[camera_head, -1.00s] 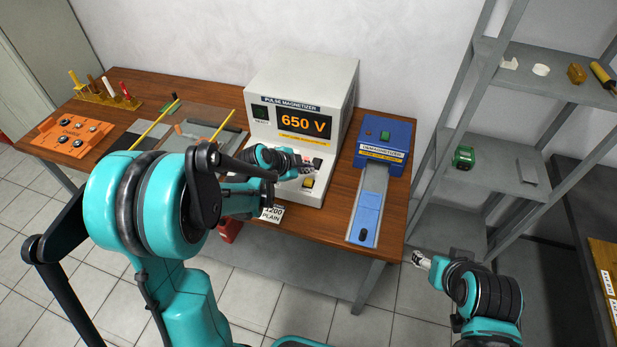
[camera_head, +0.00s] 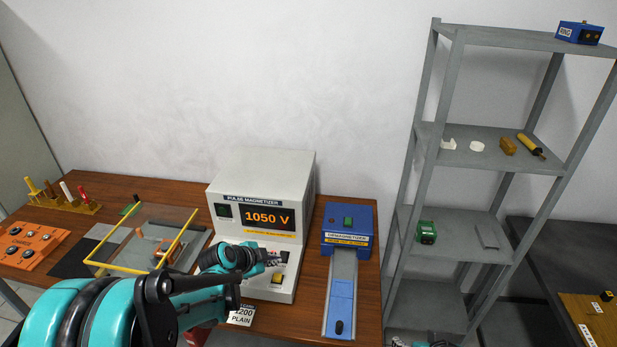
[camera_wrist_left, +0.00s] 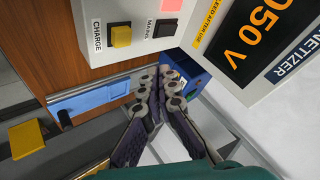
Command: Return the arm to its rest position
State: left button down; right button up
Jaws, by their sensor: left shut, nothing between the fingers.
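My left arm reaches in from the lower left in the head view. Its gripper (camera_head: 274,260) is in front of the pulse magnetizer's (camera_head: 262,200) lower panel, close to the yellow CHARGE button (camera_head: 277,279). In the left wrist view the gripper's fingers (camera_wrist_left: 160,78) are together with nothing between them. There the yellow CHARGE button (camera_wrist_left: 121,36) and the dark MAINS switch (camera_wrist_left: 166,28) show beyond the fingertips. The magnetizer's display reads 1050 V. My right arm shows only as a small part at the bottom edge of the head view, and its fingers cannot be made out.
The blue demagnetizer (camera_head: 347,225) with its light blue track stands right of the magnetizer. A clear box with yellow edges (camera_head: 150,240) and an orange panel (camera_head: 30,245) are at left. A grey shelf (camera_head: 485,150) stands at right.

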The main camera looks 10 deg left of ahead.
pick_arm(q)
jog(key=s+r+n+y, duration=0.2)
jog(key=s+n, duration=0.5)
jog(key=s, duration=0.5)
jog(key=s+r+n+g+y, duration=0.1)
jog(key=s+r+n, duration=0.3)
jog(key=s, duration=0.9)
jog(key=n+y, duration=0.1)
jog(key=n, duration=0.2)
jog(key=shift+r+b, duration=0.35)
